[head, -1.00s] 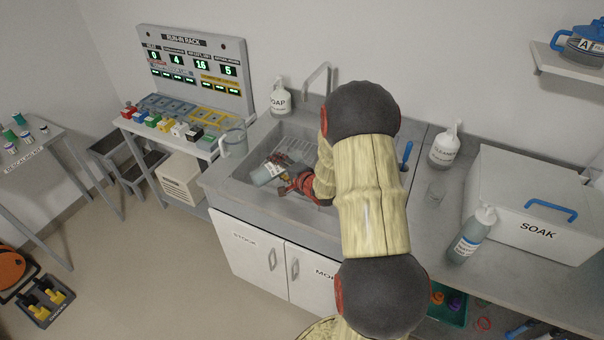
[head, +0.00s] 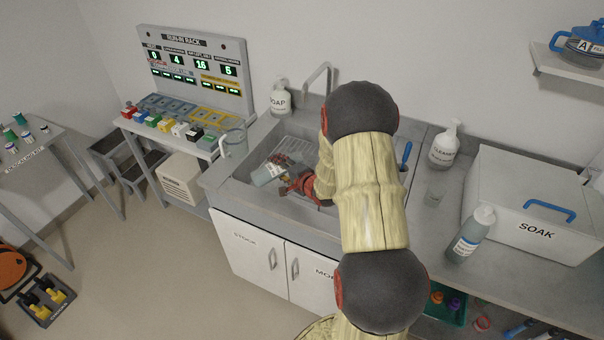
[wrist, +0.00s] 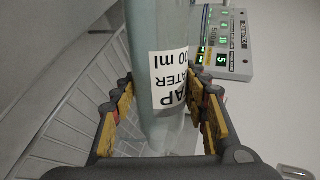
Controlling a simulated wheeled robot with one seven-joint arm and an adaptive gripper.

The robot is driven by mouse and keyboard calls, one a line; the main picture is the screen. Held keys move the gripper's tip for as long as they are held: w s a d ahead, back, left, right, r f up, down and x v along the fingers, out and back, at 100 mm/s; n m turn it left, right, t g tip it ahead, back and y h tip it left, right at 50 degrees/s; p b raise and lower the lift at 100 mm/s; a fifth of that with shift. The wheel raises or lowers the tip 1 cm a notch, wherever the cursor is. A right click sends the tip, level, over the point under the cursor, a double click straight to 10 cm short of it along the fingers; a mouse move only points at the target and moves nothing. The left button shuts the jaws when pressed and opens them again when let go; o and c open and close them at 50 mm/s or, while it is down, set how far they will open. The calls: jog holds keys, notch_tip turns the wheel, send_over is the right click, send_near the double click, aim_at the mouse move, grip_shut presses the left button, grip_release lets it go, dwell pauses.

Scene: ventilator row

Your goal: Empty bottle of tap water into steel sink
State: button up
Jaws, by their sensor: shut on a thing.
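The bottle of tap water (head: 268,173) is a pale, see-through bottle with a white label. My gripper (head: 290,182) is shut on it and holds it tilted over the steel sink (head: 240,194). In the wrist view the bottle (wrist: 158,55) lies between the padded fingers of my gripper (wrist: 160,112), with "TAP WATER" and "ml" on its label. The wire rack in the sink shows behind it. My arm hides the right part of the sink. I cannot tell the liquid level or whether any is flowing out.
A soap bottle (head: 280,98) and a tap (head: 318,78) stand behind the sink. A clear jug (head: 234,142) is at its left.

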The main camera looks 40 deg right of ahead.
jog(key=shift+d+f+m+y+p, duration=0.25)
jog(key=shift+f+m+y+p, duration=0.4)
jog(key=shift+p, duration=0.5)
dwell(2.4)
jog(key=shift+d+f+p, duration=0.15)
jog(key=shift+f+p, duration=0.05)
jog(key=shift+p, duration=0.5)
